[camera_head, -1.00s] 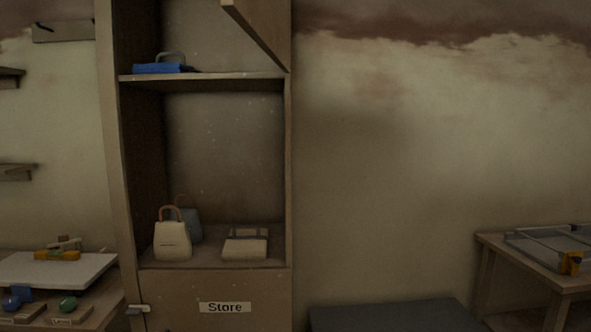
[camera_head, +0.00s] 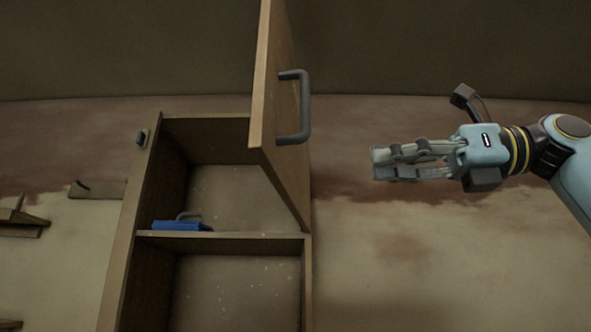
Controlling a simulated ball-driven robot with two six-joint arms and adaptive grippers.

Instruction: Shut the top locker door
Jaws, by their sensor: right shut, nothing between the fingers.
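The top locker door (camera_head: 284,124) stands open, hinged on the right side of the wooden locker (camera_head: 120,262) and swung out toward me. A grey bar handle (camera_head: 305,108) sits on the face of the door that is turned to the right. My right gripper (camera_head: 376,164) is to the right of the door and a little lower than the handle, apart from both. It is shut with nothing in it, its fingers pointing left. My left gripper is not in view.
A blue item with a grey handle (camera_head: 182,225) lies on the top compartment's shelf (camera_head: 225,236). A small dark catch (camera_head: 143,138) is on the locker's left post. Small wall shelves (camera_head: 20,222) are at the far left. The space between gripper and door is clear.

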